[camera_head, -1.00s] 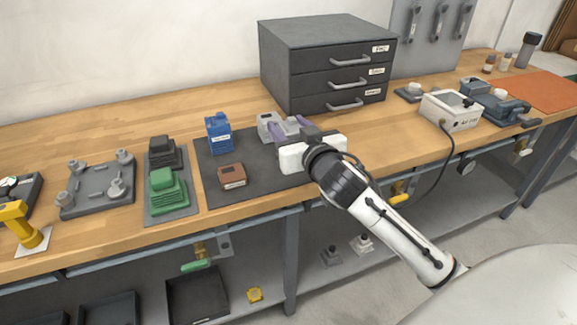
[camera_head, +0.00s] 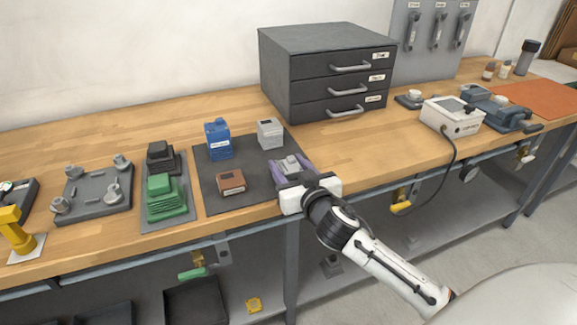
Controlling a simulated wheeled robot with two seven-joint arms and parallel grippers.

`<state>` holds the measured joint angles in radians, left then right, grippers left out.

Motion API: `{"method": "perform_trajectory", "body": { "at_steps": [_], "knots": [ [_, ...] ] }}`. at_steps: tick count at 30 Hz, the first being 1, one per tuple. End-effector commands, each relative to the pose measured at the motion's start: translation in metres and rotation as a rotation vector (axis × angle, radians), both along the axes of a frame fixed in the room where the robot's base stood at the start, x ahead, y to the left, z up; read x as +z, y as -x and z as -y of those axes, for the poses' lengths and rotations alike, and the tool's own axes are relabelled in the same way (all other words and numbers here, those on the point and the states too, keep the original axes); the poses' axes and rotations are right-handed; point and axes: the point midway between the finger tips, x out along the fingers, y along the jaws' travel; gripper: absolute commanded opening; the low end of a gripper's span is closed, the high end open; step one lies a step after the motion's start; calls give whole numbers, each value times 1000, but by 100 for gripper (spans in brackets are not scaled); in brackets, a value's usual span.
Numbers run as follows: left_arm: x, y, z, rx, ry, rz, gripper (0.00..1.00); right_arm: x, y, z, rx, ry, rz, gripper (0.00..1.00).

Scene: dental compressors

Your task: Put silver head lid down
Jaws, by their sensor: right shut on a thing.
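My right gripper (camera_head: 285,168) has purple fingers and comes in from the lower right. It is shut on a small silver-grey piece, the silver head lid (camera_head: 291,161), which shows between the fingers. The gripper is over the right front part of the dark mat (camera_head: 244,168). Whether the lid touches the mat I cannot tell. A silver block (camera_head: 270,133) stands on the mat behind the gripper, apart from it. A blue block (camera_head: 218,139) and a brown block (camera_head: 231,181) also stand on the mat. My left gripper is not in view.
A dark drawer cabinet (camera_head: 310,75) stands behind the mat. Green stacked parts (camera_head: 166,196) and a grey tray with pegs (camera_head: 92,196) are to the left. A white meter box (camera_head: 452,115) is at the right. The bench is clear between mat and meter box.

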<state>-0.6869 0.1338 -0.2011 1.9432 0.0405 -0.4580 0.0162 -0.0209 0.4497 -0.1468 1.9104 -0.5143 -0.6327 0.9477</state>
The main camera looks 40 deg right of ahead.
Motion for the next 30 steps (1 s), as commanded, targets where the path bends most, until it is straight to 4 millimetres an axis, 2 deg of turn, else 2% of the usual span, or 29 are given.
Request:
{"method": "perform_trajectory", "body": {
  "at_steps": [1, 4, 14, 16, 20, 30],
  "knots": [
    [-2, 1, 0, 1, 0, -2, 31, -2, 0, 0, 0, 0, -1, 48],
    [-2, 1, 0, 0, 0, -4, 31, -1, 0, 0, 0, 0, -1, 64],
    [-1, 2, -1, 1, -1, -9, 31, 2, 0, 0, 0, 1, 0, 64],
    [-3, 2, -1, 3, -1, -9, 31, 1, 6, -2, 1, -2, -2, 64],
    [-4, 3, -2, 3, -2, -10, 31, 4, 26, -7, 1, -2, -3, 64],
    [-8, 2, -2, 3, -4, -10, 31, 14, 94, -22, 0, -4, -3, 64]
  ]
}}
